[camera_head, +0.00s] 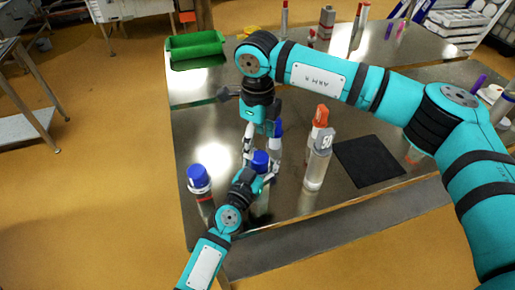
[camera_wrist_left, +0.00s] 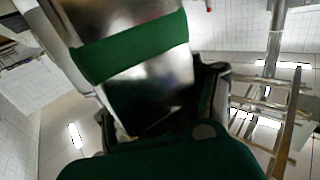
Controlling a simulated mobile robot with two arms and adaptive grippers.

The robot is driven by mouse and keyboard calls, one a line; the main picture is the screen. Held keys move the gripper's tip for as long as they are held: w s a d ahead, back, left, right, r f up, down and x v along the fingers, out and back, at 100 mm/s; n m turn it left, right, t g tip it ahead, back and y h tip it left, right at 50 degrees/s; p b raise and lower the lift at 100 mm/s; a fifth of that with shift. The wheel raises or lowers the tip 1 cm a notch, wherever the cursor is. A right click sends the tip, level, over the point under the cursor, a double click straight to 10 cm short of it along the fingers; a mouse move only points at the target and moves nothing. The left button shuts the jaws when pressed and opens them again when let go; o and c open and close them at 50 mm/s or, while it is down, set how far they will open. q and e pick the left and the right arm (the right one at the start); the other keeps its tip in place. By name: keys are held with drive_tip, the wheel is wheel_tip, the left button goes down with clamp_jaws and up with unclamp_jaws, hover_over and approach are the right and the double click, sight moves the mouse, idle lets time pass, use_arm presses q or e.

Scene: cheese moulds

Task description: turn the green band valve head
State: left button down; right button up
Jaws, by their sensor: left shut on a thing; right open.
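A silver cylinder with a green band (camera_wrist_left: 130,48) stands close in front of the left wrist camera, between dark finger parts. My left gripper (camera_head: 259,172) is shut on this green band valve head, around a blue-topped silver body (camera_head: 261,159) in the head view. The green band cannot be made out in the head view. My right gripper (camera_head: 262,152) is open and points down just above and behind the left one. Its fingers are near the blue top, and I cannot tell whether they touch it.
Another blue-topped bottle (camera_head: 199,178) stands to the left. A grey-topped cylinder (camera_head: 318,160) and a red-topped one (camera_head: 319,118) stand to the right, near a black mat (camera_head: 368,161). A green tray (camera_head: 195,46) lies at the back left of the metal table (camera_head: 215,140).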

drive_tip(key=shift+r, duration=1.15)
use_arm(q)
drive_tip(key=shift+c, duration=1.2)
unclamp_jaws()
drive_tip(key=shift+s, duration=0.1)
